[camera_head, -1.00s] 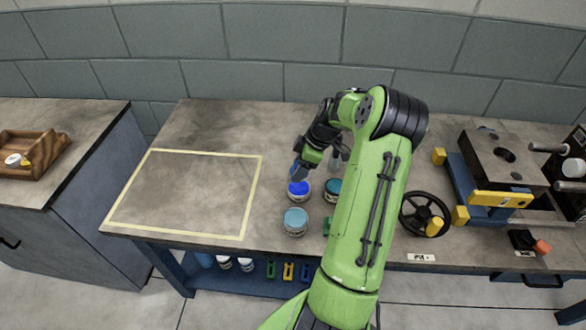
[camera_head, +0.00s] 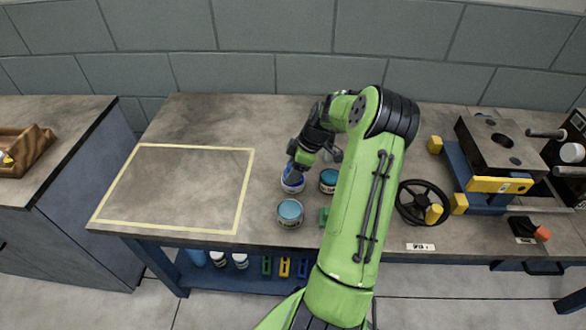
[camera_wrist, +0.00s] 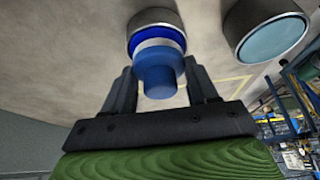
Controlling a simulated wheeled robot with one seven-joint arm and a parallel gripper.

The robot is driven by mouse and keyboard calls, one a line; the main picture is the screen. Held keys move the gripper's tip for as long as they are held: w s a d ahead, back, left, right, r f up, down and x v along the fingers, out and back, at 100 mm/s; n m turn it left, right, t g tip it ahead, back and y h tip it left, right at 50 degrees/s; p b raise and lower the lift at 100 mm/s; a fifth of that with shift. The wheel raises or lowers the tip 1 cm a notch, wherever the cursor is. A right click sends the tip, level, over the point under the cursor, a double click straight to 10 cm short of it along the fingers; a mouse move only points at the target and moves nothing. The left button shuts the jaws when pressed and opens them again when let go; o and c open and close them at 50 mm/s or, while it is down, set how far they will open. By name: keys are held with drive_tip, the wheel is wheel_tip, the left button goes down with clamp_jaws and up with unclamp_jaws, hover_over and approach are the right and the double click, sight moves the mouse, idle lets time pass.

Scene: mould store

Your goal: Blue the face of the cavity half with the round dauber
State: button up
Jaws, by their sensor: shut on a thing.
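My gripper (camera_head: 297,166) is shut on the round dauber, a blue cylinder with a pale band. The dauber (camera_wrist: 160,77) points down between the fingers in the wrist view. Its lower end is at the mouth of an open tin of deep blue (camera_head: 292,186), which also shows in the wrist view (camera_wrist: 152,20). I cannot tell how deep it reaches or whether it touches the blue. A grey steel block with a round hole (camera_head: 485,150), seemingly the cavity half, sits on a blue frame at the right, far from my gripper.
Two teal-topped tins stand close by, one in front (camera_head: 290,213) and one to the right (camera_head: 329,181). A black handwheel (camera_head: 423,203) and my arm lie between the tins and the block. The taped rectangle (camera_head: 245,190) at left is empty.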

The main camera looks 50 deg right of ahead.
drive_tip(key=shift+f+b, duration=0.4)
drive_tip(key=shift+f, duration=0.15)
idle(1.1)
wheel_tip(320, 180, up, 7)
drive_tip(key=p, duration=0.5)
drive_tip(key=shift+r, duration=0.15)
idle(0.6)
drive_tip(key=shift+a, duration=0.1)
